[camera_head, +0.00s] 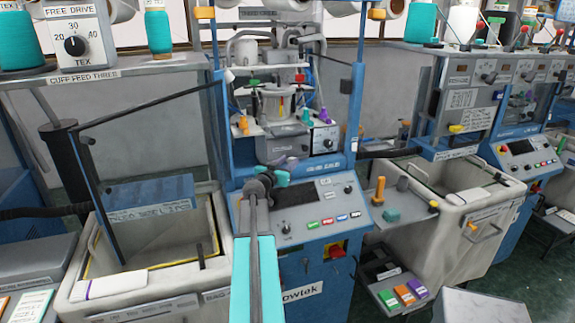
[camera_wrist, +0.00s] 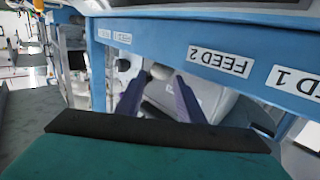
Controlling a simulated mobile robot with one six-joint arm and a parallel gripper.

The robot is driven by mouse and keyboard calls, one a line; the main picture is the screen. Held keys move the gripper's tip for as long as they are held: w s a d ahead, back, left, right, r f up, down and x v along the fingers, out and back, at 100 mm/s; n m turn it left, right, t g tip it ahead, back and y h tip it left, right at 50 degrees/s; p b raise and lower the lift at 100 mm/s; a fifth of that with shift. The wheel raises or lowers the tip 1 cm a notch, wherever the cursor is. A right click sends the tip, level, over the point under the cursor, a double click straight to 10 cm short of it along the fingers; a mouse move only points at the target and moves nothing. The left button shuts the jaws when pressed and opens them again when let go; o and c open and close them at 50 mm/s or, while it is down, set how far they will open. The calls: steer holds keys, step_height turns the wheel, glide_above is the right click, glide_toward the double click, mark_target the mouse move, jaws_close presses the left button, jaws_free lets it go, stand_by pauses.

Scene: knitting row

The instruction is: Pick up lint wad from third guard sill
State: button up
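My gripper (camera_wrist: 156,82) shows in the wrist view as two dark purple fingers, spread apart with a clear gap between them. A small grey-brown lump (camera_wrist: 160,71) shows between the fingertips in the wrist view. I cannot tell whether it is the lint wad or a machine part, or how far off it is. The lint wad and the third guard sill cannot be made out for certain in either view.
A blue frame bar (camera_wrist: 190,50) with upside-down feed labels crosses the wrist view close beyond the fingers. Blue posts (camera_head: 354,95) flank the machine's knitting head. A pale bin (camera_head: 130,287) stands at left, another (camera_head: 450,225) at right. A dark floor gap lies at lower right.

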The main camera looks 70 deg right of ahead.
steer(key=shift+d, duration=0.7)
jaws_close()
